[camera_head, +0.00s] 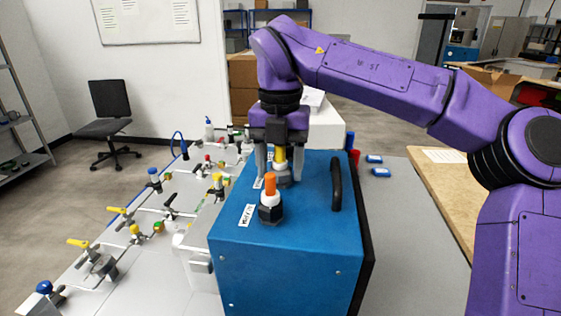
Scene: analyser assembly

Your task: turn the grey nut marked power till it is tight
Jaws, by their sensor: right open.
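The blue analyser box (290,260) stands on the bench with two capped fittings on its top. The rear fitting has a yellow plug (281,158) above a grey nut (284,181). The front fitting has an orange plug (270,188) above a dark grey nut (270,213). White labels lie beside both, too small to read surely, so I cannot tell which nut is marked power. My right gripper (280,175) points straight down, open, with its fingers on either side of the rear fitting. Whether they touch the nut is hidden. My left gripper is out of view.
A black handle (336,184) stands up on the box top, right of the fittings. Left of the box, a white bench carries several valves and fittings, including a yellow-handled valve (120,211). Small blue items (381,172) lie on the grey surface at right.

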